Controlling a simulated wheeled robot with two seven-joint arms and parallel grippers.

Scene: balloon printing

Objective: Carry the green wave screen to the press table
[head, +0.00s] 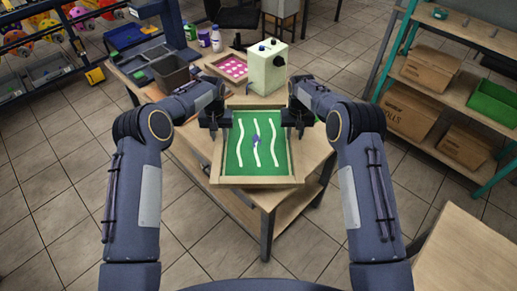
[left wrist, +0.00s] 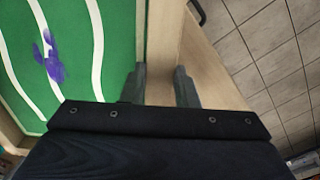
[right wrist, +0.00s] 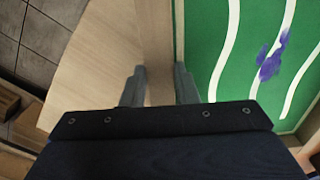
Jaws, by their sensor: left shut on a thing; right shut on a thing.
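The green wave screen (head: 238,150) is a wooden frame around a green sheet with white wavy stripes and a purple smear near its middle. It is over the wooden table (head: 205,137); I cannot tell whether it rests on the top or is just above it. My left gripper (head: 213,122) is shut on the frame's left rail, which shows between the fingers in the left wrist view (left wrist: 163,80). My right gripper (head: 300,120) is shut on the right rail, also seen in the right wrist view (right wrist: 157,80).
A pale green box with a dark knob (head: 266,68) stands just behind the screen. A pink panel with white dots (head: 232,67), a dark bin (head: 172,76) and bottles (head: 216,40) are further back left. Shelves with cardboard boxes (head: 430,68) stand right. Another wooden top (head: 468,255) is front right.

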